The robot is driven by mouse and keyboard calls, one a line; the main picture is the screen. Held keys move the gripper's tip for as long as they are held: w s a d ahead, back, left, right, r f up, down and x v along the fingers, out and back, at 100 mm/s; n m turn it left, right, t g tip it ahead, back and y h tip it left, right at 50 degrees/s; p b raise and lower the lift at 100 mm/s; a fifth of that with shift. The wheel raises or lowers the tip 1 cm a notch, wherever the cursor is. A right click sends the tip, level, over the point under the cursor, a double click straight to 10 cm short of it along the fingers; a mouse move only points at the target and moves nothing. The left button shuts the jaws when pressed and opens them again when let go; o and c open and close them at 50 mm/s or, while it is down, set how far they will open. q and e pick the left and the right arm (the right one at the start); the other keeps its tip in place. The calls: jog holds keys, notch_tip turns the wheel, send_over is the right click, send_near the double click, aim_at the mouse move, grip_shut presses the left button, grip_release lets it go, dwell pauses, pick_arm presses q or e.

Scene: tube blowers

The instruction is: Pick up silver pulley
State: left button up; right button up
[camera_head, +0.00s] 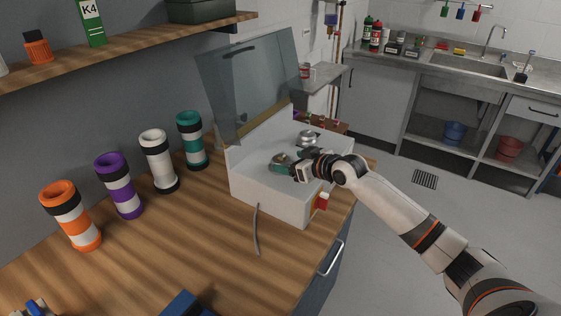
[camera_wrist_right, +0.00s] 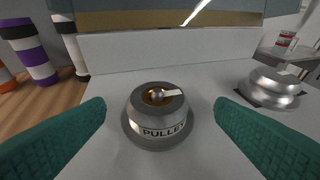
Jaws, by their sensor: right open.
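The silver pulley (camera_wrist_right: 158,112), a stepped grey disc marked "PULLEY" with a brass-coloured centre, sits on the white surface inside the box (camera_head: 248,184). It lies between the two green fingers of my right gripper (camera_wrist_right: 160,128), which is open with a gap on each side. In the head view my right gripper (camera_head: 285,164) reaches into the box from the right and partly covers the pulley. A second silver round part (camera_wrist_right: 270,88) sits to the right of the pulley, and also shows in the head view (camera_head: 308,138). My left gripper is not in view.
The box's clear lid (camera_head: 248,82) stands raised behind. Orange (camera_head: 72,214), purple (camera_head: 119,185), white (camera_head: 158,160) and teal (camera_head: 191,140) banded tubes stand left on the wooden counter (camera_head: 190,240).

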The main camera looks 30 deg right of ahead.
aim_at(284, 160)
jog(key=shift+w+a+f, duration=0.1)
jog(key=shift+w, duration=0.25)
jog(key=p+x, duration=0.1)
jog(key=x, duration=0.3)
jog(key=shift+a, duration=0.15)
jog(key=shift+w+f, duration=0.15)
jog(key=shift+c, duration=2.1)
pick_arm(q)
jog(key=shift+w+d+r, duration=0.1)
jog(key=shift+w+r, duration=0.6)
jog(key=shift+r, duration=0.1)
pick_arm(e)
jog(key=c, duration=0.8)
